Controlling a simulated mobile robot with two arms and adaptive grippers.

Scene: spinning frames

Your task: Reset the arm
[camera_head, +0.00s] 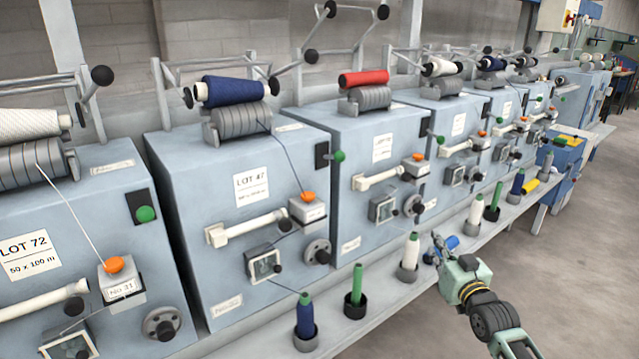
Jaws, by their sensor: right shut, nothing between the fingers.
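My right arm comes in from the lower right of the head view. Its gripper (437,240) is shut and empty, held over the front shelf of the machines. My left gripper is not in view.
A row of blue-grey winding machines (375,150) runs from left to far right. A blue bobbin (305,315) and a green peg (357,285) stand on the shelf (392,297). Dark blue yarn (235,91) and a red roll (363,78) sit on top. The floor (570,270) at right is clear.

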